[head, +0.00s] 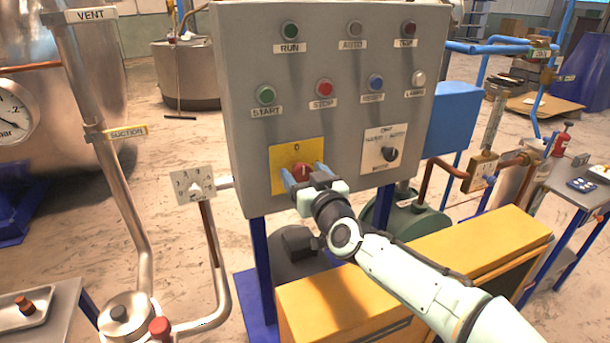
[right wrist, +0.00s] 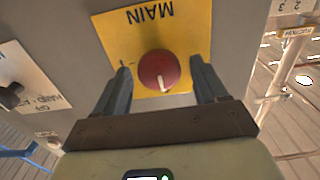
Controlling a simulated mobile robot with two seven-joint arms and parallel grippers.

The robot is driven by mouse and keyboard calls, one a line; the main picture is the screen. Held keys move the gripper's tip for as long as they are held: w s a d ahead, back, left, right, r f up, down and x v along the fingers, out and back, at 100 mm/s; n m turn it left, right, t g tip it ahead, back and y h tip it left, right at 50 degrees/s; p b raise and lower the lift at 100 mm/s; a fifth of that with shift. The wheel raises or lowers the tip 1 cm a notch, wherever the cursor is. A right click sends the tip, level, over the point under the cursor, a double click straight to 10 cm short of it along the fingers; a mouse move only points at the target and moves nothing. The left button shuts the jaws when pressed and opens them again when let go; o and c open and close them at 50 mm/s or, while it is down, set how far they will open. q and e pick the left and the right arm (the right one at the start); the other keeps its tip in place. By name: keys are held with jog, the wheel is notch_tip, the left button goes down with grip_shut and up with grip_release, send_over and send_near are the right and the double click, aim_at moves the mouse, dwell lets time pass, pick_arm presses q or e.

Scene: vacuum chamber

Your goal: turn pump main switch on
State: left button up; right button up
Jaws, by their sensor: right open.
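The pump main switch is a red rotary knob (head: 301,171) on a yellow plate (head: 283,153) at the lower left of the grey control panel (head: 240,60). In the right wrist view, the knob (right wrist: 159,71) sits under the word MAIN on the yellow plate (right wrist: 192,40), and its white mark points toward the bottom of the picture. My right gripper (head: 305,177) is open, with one finger on each side of the knob. In the wrist view its fingertips (right wrist: 160,72) show gaps to the knob on both sides. My left gripper is not in view.
A black selector knob (head: 389,154) on a white plate is right of the switch. Several buttons and lamps, including the red stop button (head: 324,88), are above. A yellow cabinet (head: 470,245) stands below my right arm. Pipes (head: 125,200) run at left.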

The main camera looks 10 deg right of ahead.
jog(key=c, duration=1)
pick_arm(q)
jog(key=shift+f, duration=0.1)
pick_arm(e)
jog(key=shift+m, duration=0.4)
jog(key=m+b, duration=0.1)
jog(key=m, duration=0.2)
jog(key=shift+d+f+m, duration=0.1)
jog(key=shift+d+m, duration=0.05)
jog(key=shift+m, duration=0.25)
jog(key=m+b, duration=0.1)
jog(key=m, duration=0.8)
jog(key=shift+d+f+b, duration=0.1)
jog(key=shift+b, duration=0.3)
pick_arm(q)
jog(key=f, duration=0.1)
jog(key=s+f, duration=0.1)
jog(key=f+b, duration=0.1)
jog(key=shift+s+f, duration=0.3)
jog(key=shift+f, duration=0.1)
pick_arm(e)
jog(key=m, duration=0.4)
jog(key=shift+m, duration=0.3)
